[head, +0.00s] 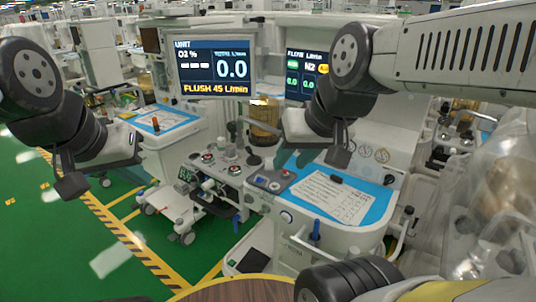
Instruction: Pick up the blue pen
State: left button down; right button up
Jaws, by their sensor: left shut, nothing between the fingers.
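A small upright blue thing (316,229) stands at the front edge of the near cart. It could be the blue pen, but it is too small to be sure. A small dark item (336,179) lies on the white sheet on that cart's blue mat; I cannot make out what it is. My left gripper (72,186) is shut and empty, hanging over the green floor at the left, well apart from the near cart. My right gripper (338,157) is above the back of the near cart's blue mat; its finger opening cannot be made out.
The near cart's blue mat (376,209) carries a printed sheet (328,196). Two monitors (215,68) stand behind. Another cart with a blue mat (179,120) stands at the left. A round wooden top (232,291) is at the bottom. Green floor (50,250) is open at the left.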

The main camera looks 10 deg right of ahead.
aim_at(317, 221)
jog(key=j+z, duration=0.55)
jog(key=z, duration=0.15)
jog(key=j+z, duration=0.3)
jog(key=k+l, duration=0.05)
